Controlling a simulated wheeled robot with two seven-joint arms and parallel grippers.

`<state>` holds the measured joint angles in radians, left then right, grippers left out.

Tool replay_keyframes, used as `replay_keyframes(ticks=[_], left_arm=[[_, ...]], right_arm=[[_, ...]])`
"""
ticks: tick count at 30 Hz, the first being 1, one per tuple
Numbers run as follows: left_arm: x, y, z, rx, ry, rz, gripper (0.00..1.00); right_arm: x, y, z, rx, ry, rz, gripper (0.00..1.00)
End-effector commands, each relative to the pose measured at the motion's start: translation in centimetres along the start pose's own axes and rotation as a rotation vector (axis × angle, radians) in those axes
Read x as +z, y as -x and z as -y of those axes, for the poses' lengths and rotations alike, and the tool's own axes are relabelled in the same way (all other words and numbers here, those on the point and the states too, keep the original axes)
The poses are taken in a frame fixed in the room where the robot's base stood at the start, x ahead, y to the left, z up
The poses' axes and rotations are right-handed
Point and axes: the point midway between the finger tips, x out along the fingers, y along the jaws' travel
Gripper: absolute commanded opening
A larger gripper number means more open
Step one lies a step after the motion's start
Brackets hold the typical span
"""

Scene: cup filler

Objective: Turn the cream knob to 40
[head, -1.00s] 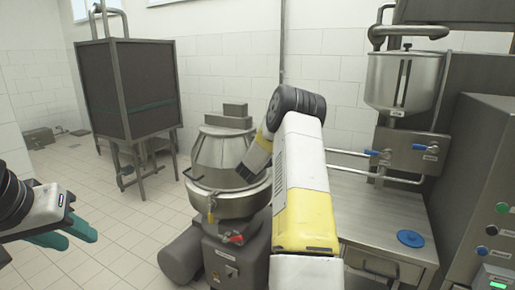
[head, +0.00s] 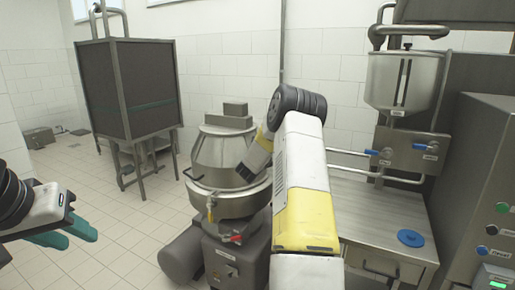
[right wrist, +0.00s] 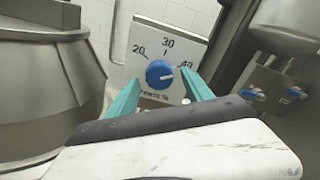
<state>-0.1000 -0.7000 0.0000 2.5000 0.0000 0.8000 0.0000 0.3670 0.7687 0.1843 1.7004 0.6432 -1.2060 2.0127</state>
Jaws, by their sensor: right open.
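A round blue knob (right wrist: 159,74) sits on a pale dial plate (right wrist: 165,47) marked 20, 30 and 40 in the right wrist view. In the head view my right arm covers that gripper and the dial. My left gripper (head: 82,239) is open and empty at the left edge.
A steel mixing kettle (head: 222,160) stands beside my right arm. A steel table (head: 375,215) with a blue disc (head: 410,238) is to the right, below a hopper (head: 403,82) with blue-handled valves. A dark cabinet (head: 130,90) stands at the back left.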

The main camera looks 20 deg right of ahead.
Motion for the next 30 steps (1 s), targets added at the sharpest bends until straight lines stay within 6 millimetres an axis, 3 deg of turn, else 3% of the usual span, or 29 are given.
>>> replay_keyframes(ticks=[15,30], left_arm=[[0.0,0.0,0.0,0.0,0.0,0.0,0.36],[0.0,0.0,0.0,0.0,0.0,0.0,0.36]], right_arm=[[0.0,7.2,-0.1,0.003,0.001,-0.001,0.59],[0.0,7.7,-0.1,0.001,0.0,-0.001,0.59]])
